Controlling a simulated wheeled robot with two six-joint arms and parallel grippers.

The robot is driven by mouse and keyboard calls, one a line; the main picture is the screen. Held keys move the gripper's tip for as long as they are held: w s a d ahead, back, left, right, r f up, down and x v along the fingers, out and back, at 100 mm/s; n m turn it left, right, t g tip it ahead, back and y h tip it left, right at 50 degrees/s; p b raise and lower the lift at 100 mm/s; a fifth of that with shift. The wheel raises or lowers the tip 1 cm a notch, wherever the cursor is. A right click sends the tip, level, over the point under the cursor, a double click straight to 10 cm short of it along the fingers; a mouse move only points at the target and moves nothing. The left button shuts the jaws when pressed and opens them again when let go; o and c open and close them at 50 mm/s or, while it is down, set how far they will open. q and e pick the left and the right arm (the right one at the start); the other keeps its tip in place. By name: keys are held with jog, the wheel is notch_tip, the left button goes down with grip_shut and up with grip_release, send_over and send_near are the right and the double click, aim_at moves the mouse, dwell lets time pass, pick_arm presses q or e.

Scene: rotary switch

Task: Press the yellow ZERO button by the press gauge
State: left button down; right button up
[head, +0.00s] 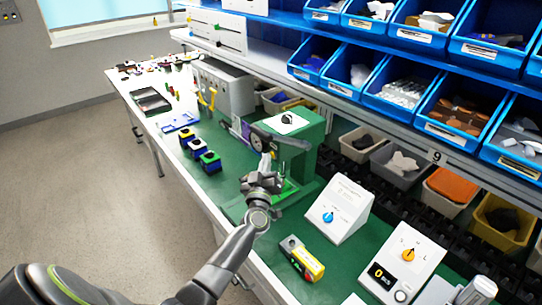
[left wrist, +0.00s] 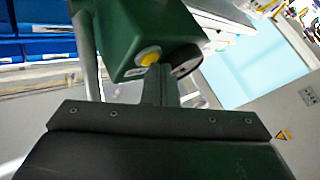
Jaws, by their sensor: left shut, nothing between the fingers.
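The yellow button (left wrist: 149,56) shows in the left wrist view, on the lower edge of a green press housing (left wrist: 150,25). A dark round gauge (left wrist: 187,61) sits just right of it. My left gripper (left wrist: 161,72) is shut and empty, its fingertips close to the button and gauge. I cannot tell whether they touch the button. In the head view, the green press (head: 300,130) stands on the bench, with my left gripper (head: 266,162) in front of it. The button cannot be made out there. My right gripper is not in view.
Several small blocks (head: 198,147) stand left of the press. Blue bins (head: 455,115) hang behind.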

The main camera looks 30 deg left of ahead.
pick_arm(q)
jog(key=shift+w, duration=0.15)
dwell(0.4)
jog(key=shift+s+a+p, duration=0.25)
jog(key=shift+s+p, duration=0.2)
jog(key=shift+s, duration=0.35)
jog(key=s, duration=0.1)
jog(key=s+a+p, duration=0.1)
jog(key=s, duration=0.1)
jog(key=s+a+p, duration=0.1)
jog(key=shift+s, duration=0.3)
jog(key=shift+d, duration=0.15)
dwell(0.5)
